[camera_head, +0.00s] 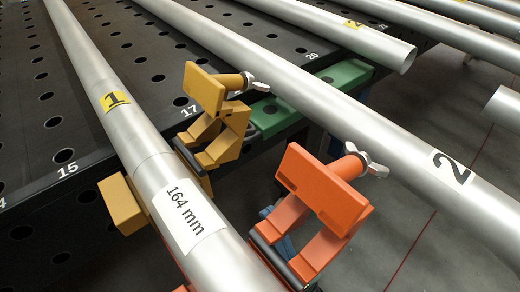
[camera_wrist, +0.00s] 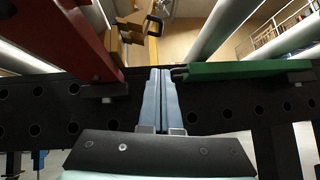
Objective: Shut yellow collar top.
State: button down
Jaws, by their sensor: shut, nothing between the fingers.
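The yellow collar (camera_head: 224,140) sits around the silver pipe (camera_head: 85,65) marked 1. Its top (camera_head: 203,88) stands raised on the pipe's right side, open, with a wing nut on a yellow post behind it. Its lower block (camera_head: 123,205) shows on the pipe's left. In the wrist view a yellow-brown part (camera_wrist: 131,28), likely this collar, shows at the top, partly cut off. My gripper (camera_wrist: 160,72) has two blue fingers pressed together, empty, pointing toward the dark perforated edge, below the yellow part in the picture. In the head view my gripper is mostly hidden, perhaps behind the orange collar.
An orange collar (camera_head: 325,190), also raised open, stands nearer on the same pipe; a red part (camera_wrist: 88,40) is close left of my fingers. A green bar (camera_wrist: 245,70) lies close right. Pipe 2 (camera_head: 400,140) runs right. The black perforated table (camera_head: 50,120) spreads left.

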aim_at(253, 130)
jog(key=w+a+r+p, duration=0.2)
jog(key=w+r, duration=0.4)
jog(key=r, duration=0.4)
jog(key=shift+a+r, duration=0.35)
jog(key=shift+r, duration=0.05)
jog(key=shift+w+d+r+n+g+y+b, duration=0.1)
jog(key=shift+r+n+g+y+b, duration=0.15)
jog(key=shift+n+y+b, duration=0.4)
jog(key=shift+d+r+n+g+y+b, duration=0.1)
jog(key=shift+n+g+y+b, duration=0.3)
jog(key=shift+n+y, duration=0.35)
notch_tip(253, 130, up, 4)
jog(key=n+g+y+b, duration=0.2)
jog(key=n, duration=0.2)
jog(key=n+g+y+b, duration=0.2)
jog(key=n+g, duration=0.1)
jog(key=n, duration=0.1)
jog(key=n+g+y+b, duration=0.2)
jog(key=n+g+b, duration=0.1)
jog(key=shift+a+f+n+y, duration=0.1)
jog(key=shift+n+y, duration=0.3)
jog(key=shift+f, duration=0.1)
